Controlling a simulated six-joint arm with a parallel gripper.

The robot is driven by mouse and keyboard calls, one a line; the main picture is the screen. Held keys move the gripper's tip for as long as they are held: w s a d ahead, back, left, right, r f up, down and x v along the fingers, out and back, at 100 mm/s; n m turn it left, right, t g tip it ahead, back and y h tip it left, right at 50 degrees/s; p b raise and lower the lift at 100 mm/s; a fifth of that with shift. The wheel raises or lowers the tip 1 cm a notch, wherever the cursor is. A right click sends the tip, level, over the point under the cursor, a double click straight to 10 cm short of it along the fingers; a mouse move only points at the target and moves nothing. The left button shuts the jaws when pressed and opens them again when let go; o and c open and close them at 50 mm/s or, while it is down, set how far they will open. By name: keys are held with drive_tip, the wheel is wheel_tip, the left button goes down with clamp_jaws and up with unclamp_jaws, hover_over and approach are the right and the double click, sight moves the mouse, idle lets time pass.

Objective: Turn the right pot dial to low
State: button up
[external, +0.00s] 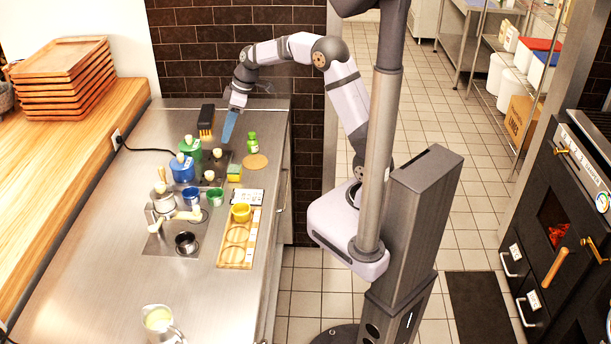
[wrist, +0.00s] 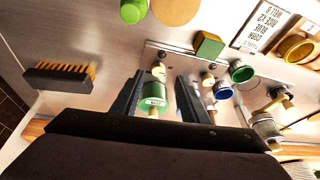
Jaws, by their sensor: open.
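A cream dial knob (external: 217,152) stands by the green pot (external: 190,148), on the dark burner plate on the steel counter. A second cream knob (external: 210,175) stands by the blue pot (external: 182,168). The wrist view shows the first knob (wrist: 158,68) and the second (wrist: 207,79); I cannot tell which one belongs to the right pot, and their markings are too small to read. My gripper (external: 227,138) points down above the counter near the green pot. In the wrist view my gripper (wrist: 160,75) is open and empty, with the first knob and green pot framed between its fingers.
A dark brush (external: 206,120) lies near my gripper. A green bottle (external: 252,142), a round cork mat (external: 255,161) and a sponge (external: 234,172) sit to the right of the knobs. A wooden rack (external: 237,258) and a pitcher (external: 158,320) stand nearer the front.

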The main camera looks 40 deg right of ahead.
sight(217, 150)
drive_tip(key=shift+w+a+p+x, duration=0.2)
drive_tip(key=shift+p+x, duration=0.3)
drive_tip(key=shift+x, duration=1.35)
drive_tip(key=shift+w+a+p+x, duration=0.15)
drive_tip(key=shift+p+x, duration=0.35)
drive_tip(key=shift+x, duration=1.35)
drive_tip(key=shift+r, duration=0.2)
drive_tip(key=shift+c, duration=0.6)
clamp_jaws()
